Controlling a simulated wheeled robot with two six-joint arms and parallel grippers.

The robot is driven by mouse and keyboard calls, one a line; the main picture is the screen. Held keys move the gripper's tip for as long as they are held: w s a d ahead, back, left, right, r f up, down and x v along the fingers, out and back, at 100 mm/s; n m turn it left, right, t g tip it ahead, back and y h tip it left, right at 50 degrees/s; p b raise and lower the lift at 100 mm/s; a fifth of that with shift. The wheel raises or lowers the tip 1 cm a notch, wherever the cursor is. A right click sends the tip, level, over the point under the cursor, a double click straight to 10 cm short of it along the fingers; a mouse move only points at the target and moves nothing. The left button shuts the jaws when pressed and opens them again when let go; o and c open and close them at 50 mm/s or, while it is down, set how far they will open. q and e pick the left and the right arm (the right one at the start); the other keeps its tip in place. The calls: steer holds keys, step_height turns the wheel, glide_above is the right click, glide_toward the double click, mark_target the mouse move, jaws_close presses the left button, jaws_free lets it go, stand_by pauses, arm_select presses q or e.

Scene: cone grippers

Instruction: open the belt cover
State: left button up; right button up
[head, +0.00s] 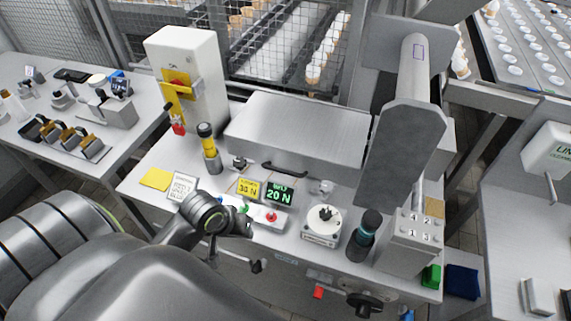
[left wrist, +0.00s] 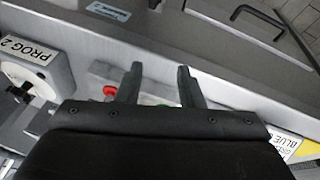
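The belt cover (head: 295,130) is a grey metal lid on the bench at the back, lying closed as far as I can see. Its black bar handle (head: 284,171) runs along the front edge. My left gripper (head: 242,226) is over the front of the bench near the button panel, in front of and apart from the handle. In the left wrist view its two fingers (left wrist: 160,72) are apart with nothing held, and the cover is not recognisable there. My right gripper is not in view.
The button panel has a red button (head: 271,216). Behind it are a yellow 30 N sign (head: 248,189) and a green 20 N sign (head: 279,193). A white dial (head: 323,222) stands to the right. A yellow-black signal post (head: 208,146) stands left of the cover.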

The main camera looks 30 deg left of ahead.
mark_target(278, 170)
arm_select(q)
steer(key=w+a+r+n, duration=0.1)
steer(key=w+r+n, duration=0.1)
steer(key=w, duration=0.1)
steer(key=w+a+r+n+h, duration=0.1)
steer(key=w+r+n, duration=0.1)
steer(key=w, duration=0.1)
steer(key=w+a+r+n, duration=0.1)
steer(key=w+r+n, duration=0.1)
steer(key=w+r, duration=0.1)
steer(key=shift+w+a+n+g+h, duration=0.3)
steer(key=shift+w+a+n+h, duration=0.05)
steer(key=shift+w+n+h, duration=0.1)
steer(key=w+a+r+n+h, duration=0.1)
steer(key=w+a+r+n, duration=0.1)
steer(key=w+r+n, duration=0.3)
steer(key=w+a+r+n+h, duration=0.1)
steer(key=w+a+r+n, duration=0.15)
steer(key=r, duration=0.55)
steer(key=shift+n+y, duration=0.25)
steer(key=shift+n, duration=0.05)
steer(key=x, duration=1.1)
steer(key=s+x, duration=0.1)
steer(key=x, duration=0.5)
steer(key=shift+d+f, duration=0.15)
steer(key=shift+f, duration=0.35)
steer(key=shift+c, duration=0.2)
jaws_close()
